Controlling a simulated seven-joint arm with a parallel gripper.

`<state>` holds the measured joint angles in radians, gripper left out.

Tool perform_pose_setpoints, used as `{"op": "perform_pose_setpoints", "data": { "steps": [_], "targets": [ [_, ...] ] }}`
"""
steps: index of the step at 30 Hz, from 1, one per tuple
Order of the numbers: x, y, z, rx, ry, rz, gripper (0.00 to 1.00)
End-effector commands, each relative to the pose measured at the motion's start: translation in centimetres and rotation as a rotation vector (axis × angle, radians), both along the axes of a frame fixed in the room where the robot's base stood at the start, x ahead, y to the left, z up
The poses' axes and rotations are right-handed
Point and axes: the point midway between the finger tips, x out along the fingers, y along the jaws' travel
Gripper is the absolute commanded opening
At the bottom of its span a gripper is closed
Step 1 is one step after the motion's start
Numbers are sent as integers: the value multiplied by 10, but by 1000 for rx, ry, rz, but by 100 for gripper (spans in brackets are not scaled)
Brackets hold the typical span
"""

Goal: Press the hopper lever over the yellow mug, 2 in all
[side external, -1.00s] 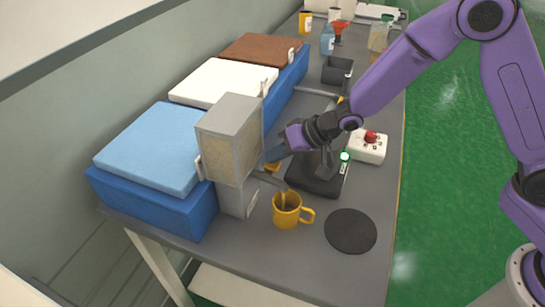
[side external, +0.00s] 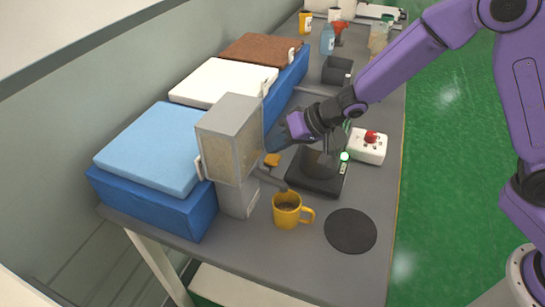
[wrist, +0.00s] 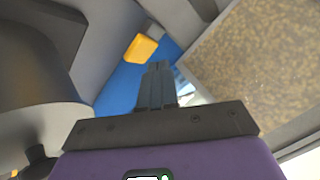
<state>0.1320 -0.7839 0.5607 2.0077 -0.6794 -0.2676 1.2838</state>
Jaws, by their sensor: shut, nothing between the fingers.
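The grey hopper (side external: 229,140) with a grain-filled window stands at the near end of the table. Its lever has a yellow-orange knob (side external: 272,160), also seen in the wrist view (wrist: 141,48) just beyond and left of my fingertips. The yellow mug (side external: 287,211) stands upright below the spout, with brownish contents inside. My gripper (side external: 273,146) is shut and empty, a little above the knob and apart from it. Its closed fingers (wrist: 158,72) show in the wrist view, beside the hopper window (wrist: 245,60).
A black round mat (side external: 351,231) lies right of the mug. Blue mattress blocks (side external: 150,205) line the left side.

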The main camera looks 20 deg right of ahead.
Motion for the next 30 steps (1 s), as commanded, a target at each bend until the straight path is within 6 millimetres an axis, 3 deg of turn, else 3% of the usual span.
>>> {"op": "perform_pose_setpoints", "data": {
  "steps": [11,30],
  "targets": [
    [0,1,3,2,-2,2,0],
    [0,1,50,2,-2,2,0]
  ]
}}
